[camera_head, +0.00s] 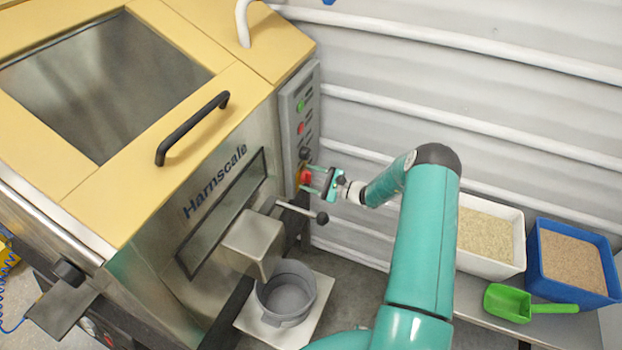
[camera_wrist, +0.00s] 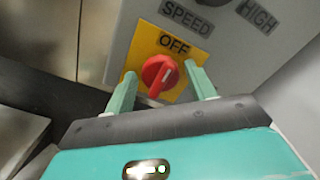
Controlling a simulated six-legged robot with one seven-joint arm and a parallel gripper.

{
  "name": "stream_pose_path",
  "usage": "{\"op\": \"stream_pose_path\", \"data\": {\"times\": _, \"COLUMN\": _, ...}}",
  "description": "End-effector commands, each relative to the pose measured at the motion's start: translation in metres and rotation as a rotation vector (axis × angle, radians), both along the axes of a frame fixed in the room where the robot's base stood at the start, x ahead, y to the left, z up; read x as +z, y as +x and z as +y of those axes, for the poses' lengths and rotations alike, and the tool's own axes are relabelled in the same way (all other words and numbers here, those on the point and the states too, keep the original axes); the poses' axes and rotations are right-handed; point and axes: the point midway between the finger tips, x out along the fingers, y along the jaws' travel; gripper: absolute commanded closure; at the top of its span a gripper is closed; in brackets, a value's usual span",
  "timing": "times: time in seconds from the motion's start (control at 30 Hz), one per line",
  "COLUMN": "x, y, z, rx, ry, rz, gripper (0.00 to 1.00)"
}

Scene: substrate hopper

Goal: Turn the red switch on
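The red switch (camera_wrist: 159,77) is a round knob on a yellow plate (camera_wrist: 143,52) on the grey control panel. The word OFF stands just above it in the wrist view, and a light mark on the knob points up towards that word. In the head view the red switch (camera_head: 306,176) is small and partly covered by my gripper (camera_head: 314,180). My gripper (camera_wrist: 163,88) is open, with one pale green finger on each side of the knob. I cannot tell whether either finger touches it.
A black speed knob (camera_head: 305,153) sits above the switch on the panel. A metal lever with a black ball end (camera_head: 322,218) sticks out below my gripper. A grey bucket (camera_head: 287,293) stands under the spout (camera_head: 252,243). A white bin (camera_head: 491,236) and blue bin (camera_head: 572,262) stand right.

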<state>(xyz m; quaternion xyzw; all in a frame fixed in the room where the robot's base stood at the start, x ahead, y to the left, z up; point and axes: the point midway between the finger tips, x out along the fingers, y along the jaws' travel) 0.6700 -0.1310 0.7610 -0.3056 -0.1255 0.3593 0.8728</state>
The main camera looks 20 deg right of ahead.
Motion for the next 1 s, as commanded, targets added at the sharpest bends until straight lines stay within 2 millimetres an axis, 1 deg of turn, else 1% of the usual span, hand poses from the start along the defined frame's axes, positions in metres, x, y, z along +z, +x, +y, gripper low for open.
{"op": "stream_pose_path", "data": {"times": 0.03, "x": 0.0001, "y": -0.0001, "z": 0.0, "rx": 0.0, "ry": 0.0, "rz": 0.0, "gripper": 0.55}}
{"op": "stream_pose_path", "data": {"times": 0.17, "x": 0.0001, "y": -0.0003, "z": -0.0002, "rx": 0.0, "ry": 0.0, "rz": 0.0, "gripper": 0.81}}
{"op": "stream_pose_path", "data": {"times": 0.2, "x": 0.0001, "y": -0.0003, "z": -0.0002, "rx": 0.0, "ry": 0.0, "rz": 0.0, "gripper": 0.82}}
{"op": "stream_pose_path", "data": {"times": 0.57, "x": 0.0002, "y": -0.0004, "z": -0.0003, "rx": 0.001, "ry": 0.037, "rz": 0.035, "gripper": 0.82}}
{"op": "stream_pose_path", "data": {"times": 0.77, "x": 0.0005, "y": -0.0001, "z": -0.0004, "rx": 0.0, "ry": 0.115, "rz": 0.111, "gripper": 0.82}}
{"op": "stream_pose_path", "data": {"times": 1.0, "x": 0.0008, "y": 0.0001, "z": -0.0008, "rx": 0.0, "ry": 0.261, "rz": 0.255, "gripper": 0.82}}
